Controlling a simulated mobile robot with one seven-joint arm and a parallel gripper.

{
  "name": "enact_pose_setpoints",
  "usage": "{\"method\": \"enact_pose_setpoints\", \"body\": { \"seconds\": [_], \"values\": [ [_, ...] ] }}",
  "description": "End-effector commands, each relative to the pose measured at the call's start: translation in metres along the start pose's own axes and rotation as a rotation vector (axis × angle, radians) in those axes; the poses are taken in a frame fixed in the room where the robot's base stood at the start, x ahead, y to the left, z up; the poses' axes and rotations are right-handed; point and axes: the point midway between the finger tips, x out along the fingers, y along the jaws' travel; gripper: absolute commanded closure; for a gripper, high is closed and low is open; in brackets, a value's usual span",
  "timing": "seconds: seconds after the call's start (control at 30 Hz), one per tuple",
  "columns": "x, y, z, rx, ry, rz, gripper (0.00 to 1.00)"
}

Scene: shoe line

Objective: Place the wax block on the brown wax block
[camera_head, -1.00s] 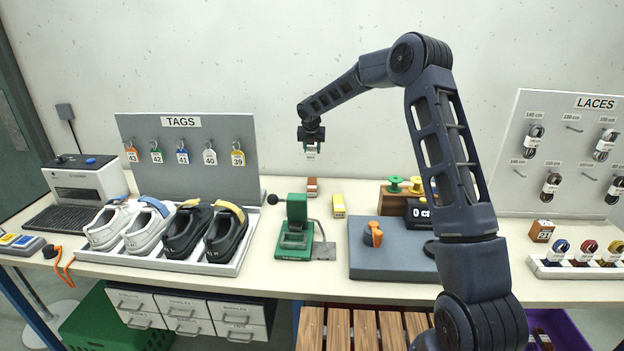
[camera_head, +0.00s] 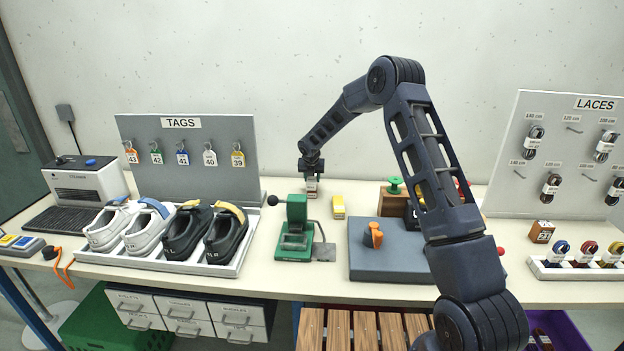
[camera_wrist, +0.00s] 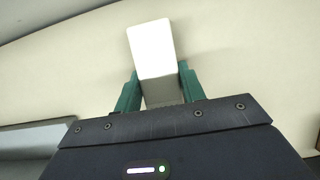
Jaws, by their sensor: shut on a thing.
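My gripper (camera_head: 311,177) is shut on a white wax block (camera_wrist: 152,50), which shows between the green fingers in the wrist view. In the head view it is lowered at the back of the table, and the white block (camera_head: 312,184) is small there. The brown wax block (camera_head: 312,194) stands on the table directly below the held block. The two look very close or touching; I cannot tell which. The brown block is hidden in the wrist view.
A yellow block (camera_head: 338,207) lies just right of the brown block. A green press (camera_head: 295,230) stands in front, and a grey platform (camera_head: 385,255) with an orange piece is to the right. The tag board (camera_head: 190,150) is close on the left.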

Motion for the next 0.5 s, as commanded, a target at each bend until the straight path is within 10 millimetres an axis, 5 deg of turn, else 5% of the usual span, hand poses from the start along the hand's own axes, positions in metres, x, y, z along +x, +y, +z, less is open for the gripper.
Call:
{"method": "enact_pose_setpoints", "body": {
  "seconds": [0.37,0.4,0.5],
  "values": [
    [0.0032,0.0002,-0.0012,0.000,-0.001,0.000,0.87],
    [0.0038,0.0001,-0.0015,0.000,-0.001,0.000,0.58],
    [0.0035,0.0001,-0.0014,0.000,-0.001,0.000,0.39]
  ]
}}
